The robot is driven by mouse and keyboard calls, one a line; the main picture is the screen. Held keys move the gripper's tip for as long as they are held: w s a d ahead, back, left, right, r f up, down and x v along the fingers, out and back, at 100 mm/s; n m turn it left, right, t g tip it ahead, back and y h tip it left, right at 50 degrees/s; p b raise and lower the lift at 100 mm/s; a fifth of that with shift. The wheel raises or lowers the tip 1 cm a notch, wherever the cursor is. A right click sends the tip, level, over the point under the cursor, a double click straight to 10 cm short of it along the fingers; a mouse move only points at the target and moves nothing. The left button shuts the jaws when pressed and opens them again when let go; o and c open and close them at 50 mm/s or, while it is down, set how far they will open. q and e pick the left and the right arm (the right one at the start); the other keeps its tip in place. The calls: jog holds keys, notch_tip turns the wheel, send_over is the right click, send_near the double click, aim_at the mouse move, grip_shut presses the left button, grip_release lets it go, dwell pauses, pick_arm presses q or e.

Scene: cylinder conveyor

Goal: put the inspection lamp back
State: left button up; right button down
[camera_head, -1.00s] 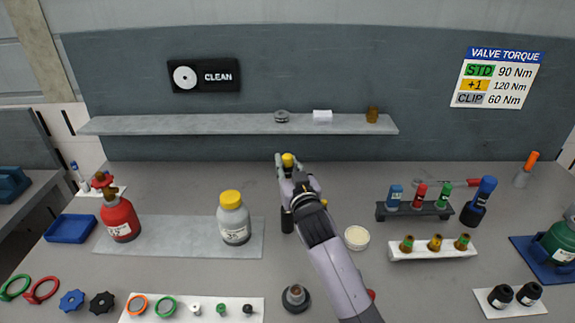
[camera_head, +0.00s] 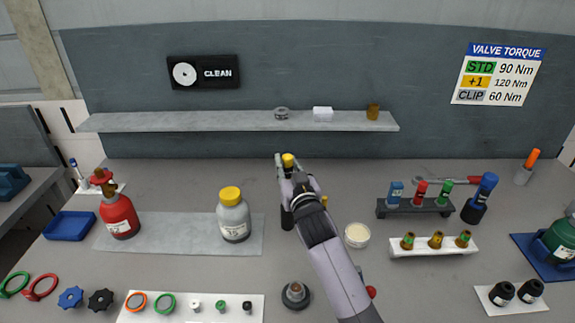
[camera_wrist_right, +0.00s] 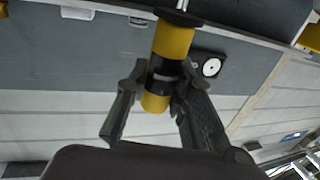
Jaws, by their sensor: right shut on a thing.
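The inspection lamp is most likely the yellow cylinder with a black band (camera_wrist_right: 172,42). In the right wrist view it sits between the fingers of my right gripper (camera_wrist_right: 162,76), which is shut on it. A black collar and a thin silvery rod show at its far end. In the head view only its yellow end (camera_head: 288,160) shows, above my right gripper (camera_head: 287,168). A dark upright cylinder (camera_head: 287,218) shows just below, partly behind my arm; I cannot tell if it belongs to the lamp or is a separate stand. My left gripper is not in view.
A grey bottle with yellow cap (camera_head: 233,220) stands left of my arm, a red bottle (camera_head: 118,217) further left. A white round dish (camera_head: 357,235) and a dark vial rack (camera_head: 415,211) are to the right. A shelf (camera_head: 200,123) runs behind. The back middle of the bench is clear.

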jog(key=shift+f+b, duration=2.8)
jog(key=shift+f, duration=1.1)
jog(key=c, duration=1.3)
grip_release()
jog(key=shift+r, duration=0.15)
jog(key=shift+r+p, duration=2.8)
jog(key=shift+r, duration=0.1)
